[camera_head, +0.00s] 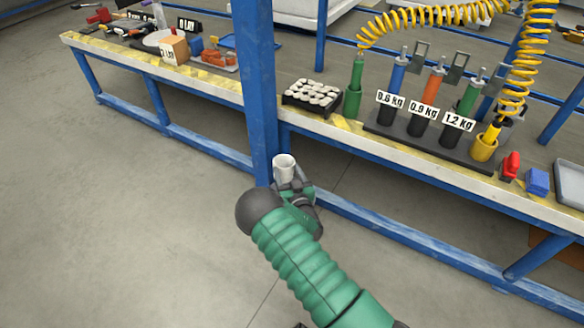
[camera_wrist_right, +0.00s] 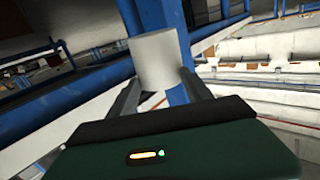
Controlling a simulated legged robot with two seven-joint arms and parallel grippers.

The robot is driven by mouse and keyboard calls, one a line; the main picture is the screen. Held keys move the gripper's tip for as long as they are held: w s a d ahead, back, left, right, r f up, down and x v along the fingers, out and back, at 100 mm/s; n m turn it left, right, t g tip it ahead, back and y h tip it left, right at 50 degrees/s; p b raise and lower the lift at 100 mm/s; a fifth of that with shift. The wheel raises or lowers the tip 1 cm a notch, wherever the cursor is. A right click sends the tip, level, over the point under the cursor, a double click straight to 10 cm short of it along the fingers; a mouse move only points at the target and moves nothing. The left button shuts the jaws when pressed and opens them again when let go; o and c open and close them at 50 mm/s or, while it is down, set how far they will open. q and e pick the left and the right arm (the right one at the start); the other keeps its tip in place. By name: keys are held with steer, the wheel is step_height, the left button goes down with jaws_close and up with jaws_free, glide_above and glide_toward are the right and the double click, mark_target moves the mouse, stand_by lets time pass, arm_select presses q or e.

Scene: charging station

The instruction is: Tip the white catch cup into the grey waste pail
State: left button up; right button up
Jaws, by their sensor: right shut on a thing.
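The white catch cup (camera_head: 284,166) is held up in front of the blue post, close to the bench's front edge. My right gripper (camera_head: 286,181) is shut on it, and the cup looks roughly upright in the head view. In the right wrist view, the cup (camera_wrist_right: 157,60) sits between the two fingers of my right gripper (camera_wrist_right: 158,85). What is inside the cup is hard to make out. I cannot see the grey waste pail in either view. My left gripper is not in the head view.
A blue post (camera_head: 256,100) rises right behind the cup. The bench (camera_head: 340,128) behind carries a tray of white pieces (camera_head: 312,95), labelled cylinders on a dark rack (camera_head: 420,143) and a yellow coiled hose (camera_head: 420,17). A blue rail (camera_head: 400,228) runs low below. Open floor (camera_head: 110,220) lies left.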

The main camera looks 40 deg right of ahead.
steer(key=s+a+r, duration=0.2)
steer(key=a, duration=0.4)
steer(key=shift+s+a+r+n+t+h+p, duration=0.3)
steer(key=shift+s+a+n+p, duration=0.05)
steer(key=shift+a+n+p, duration=0.05)
steer(key=s+a+r+n+t+y+p, duration=0.1)
steer(key=s+a+r+n+y, duration=0.2)
steer(key=a, duration=0.5)
steer(key=s+a+r+n+y, duration=0.1)
steer(key=s+a+r+y, duration=0.35)
steer(key=a, duration=0.45)
step_height(320, 180, up, 38)
steer(key=p, duration=3.8)
steer(key=shift+s+d+f+h, duration=0.15)
steer(key=shift+s+f+h, duration=0.05)
steer(key=shift+s+h, duration=0.2)
